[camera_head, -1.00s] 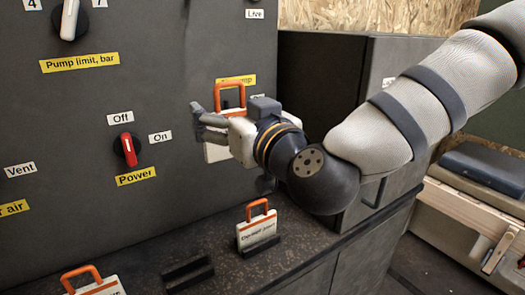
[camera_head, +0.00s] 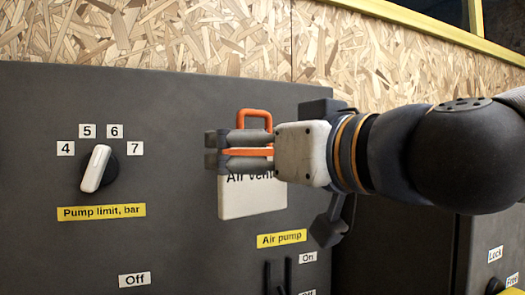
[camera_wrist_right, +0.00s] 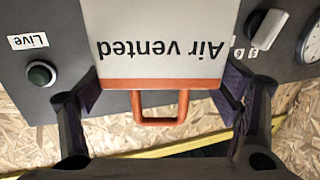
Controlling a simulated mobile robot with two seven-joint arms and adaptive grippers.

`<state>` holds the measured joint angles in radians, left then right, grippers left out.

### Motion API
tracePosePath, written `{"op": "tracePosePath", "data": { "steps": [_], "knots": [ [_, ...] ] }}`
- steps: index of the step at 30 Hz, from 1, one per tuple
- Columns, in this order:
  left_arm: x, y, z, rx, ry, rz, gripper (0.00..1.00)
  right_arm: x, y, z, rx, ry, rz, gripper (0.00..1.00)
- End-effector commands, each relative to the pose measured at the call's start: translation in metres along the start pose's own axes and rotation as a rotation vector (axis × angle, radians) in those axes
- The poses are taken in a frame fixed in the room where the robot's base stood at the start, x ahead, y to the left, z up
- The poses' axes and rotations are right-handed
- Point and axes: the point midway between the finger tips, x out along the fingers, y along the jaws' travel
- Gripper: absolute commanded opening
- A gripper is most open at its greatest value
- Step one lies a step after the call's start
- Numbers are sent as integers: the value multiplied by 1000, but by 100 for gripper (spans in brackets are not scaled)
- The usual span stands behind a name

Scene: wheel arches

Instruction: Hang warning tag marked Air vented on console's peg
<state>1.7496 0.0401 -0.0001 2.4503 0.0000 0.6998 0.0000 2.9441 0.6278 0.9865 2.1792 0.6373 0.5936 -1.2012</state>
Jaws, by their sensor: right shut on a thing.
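The warning tag (camera_head: 252,198) is a white plate with an orange loop handle on top, upright in front of the dark console (camera_head: 180,210). Its "Air vented" text is partly covered by my fingers in the head view and shows upside down in the right wrist view (camera_wrist_right: 160,45). My right gripper (camera_head: 212,151) is shut on the tag near its top, with a finger at each side of it in the wrist view (camera_wrist_right: 162,88). I cannot make out the console's peg in either view. My left gripper is not in view.
The console face carries a Pump limit knob (camera_head: 96,168) at left and an Air pump label (camera_head: 282,239) with a dark switch under the tag. Chipboard wall (camera_head: 180,35) rises behind the console.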

Motion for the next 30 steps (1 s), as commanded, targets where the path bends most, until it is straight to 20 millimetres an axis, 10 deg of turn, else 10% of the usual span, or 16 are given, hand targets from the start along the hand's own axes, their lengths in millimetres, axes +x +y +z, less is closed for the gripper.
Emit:
{"op": "tracePosePath", "data": {
  "steps": [30],
  "knots": [
    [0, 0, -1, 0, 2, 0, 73, 67, 18, 13, -3, 1, 1, 54]
  ]
}}
